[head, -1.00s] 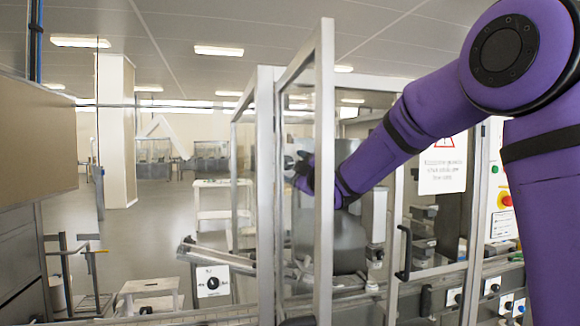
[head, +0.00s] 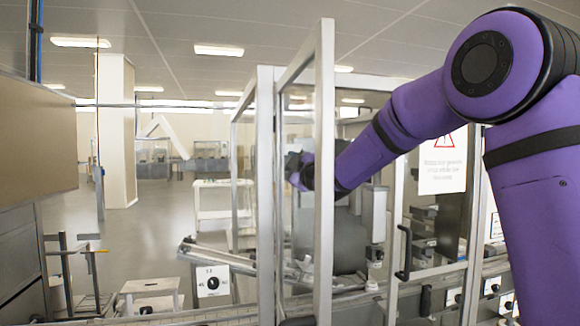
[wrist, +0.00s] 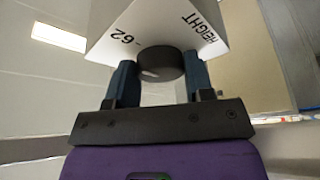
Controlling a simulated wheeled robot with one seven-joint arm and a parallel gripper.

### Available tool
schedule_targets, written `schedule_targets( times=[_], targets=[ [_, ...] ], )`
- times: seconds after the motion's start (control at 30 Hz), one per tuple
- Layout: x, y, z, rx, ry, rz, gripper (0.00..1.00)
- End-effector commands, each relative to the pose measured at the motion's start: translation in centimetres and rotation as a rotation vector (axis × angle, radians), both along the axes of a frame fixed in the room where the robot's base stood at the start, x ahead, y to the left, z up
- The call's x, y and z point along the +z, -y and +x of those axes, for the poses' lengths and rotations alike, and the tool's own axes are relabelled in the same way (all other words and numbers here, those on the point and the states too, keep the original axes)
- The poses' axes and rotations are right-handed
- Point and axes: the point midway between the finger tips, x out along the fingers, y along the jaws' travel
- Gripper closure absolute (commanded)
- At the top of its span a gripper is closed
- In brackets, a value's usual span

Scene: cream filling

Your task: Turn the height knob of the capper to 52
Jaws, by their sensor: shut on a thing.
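The housing is printed with "HEIGHT" on the right and "-62" on the left. A light mark shows on the knob; I cannot tell what number it points to. My gripper (wrist: 160,78) is shut on the knob, with one blue-grey finger on each side. In the head view my gripper (head: 298,171) is at the end of my purple arm, partly behind a metal frame post, and the knob is not clearly seen there.
Metal door frame posts (head: 324,170) stand close in front of my gripper. A warning sign (head: 443,160) hangs on the panel to the right. A white plate with a dark knob (head: 213,281) is at the lower left, beside a conveyor rail. Open floor lies farther back left.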

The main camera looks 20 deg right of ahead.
Motion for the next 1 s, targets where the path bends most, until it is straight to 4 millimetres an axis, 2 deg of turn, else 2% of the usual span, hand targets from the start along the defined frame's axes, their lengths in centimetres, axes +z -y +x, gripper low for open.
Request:
schedule_targets(
  times=[0.37,1.0],
  targets=[
    [0.1,0.04,-0.03,0.0,0.0,-0.145,0.76],
    [0.53,0.09,-0.04,0.0,-0.001,-0.735,0.76]
  ],
)
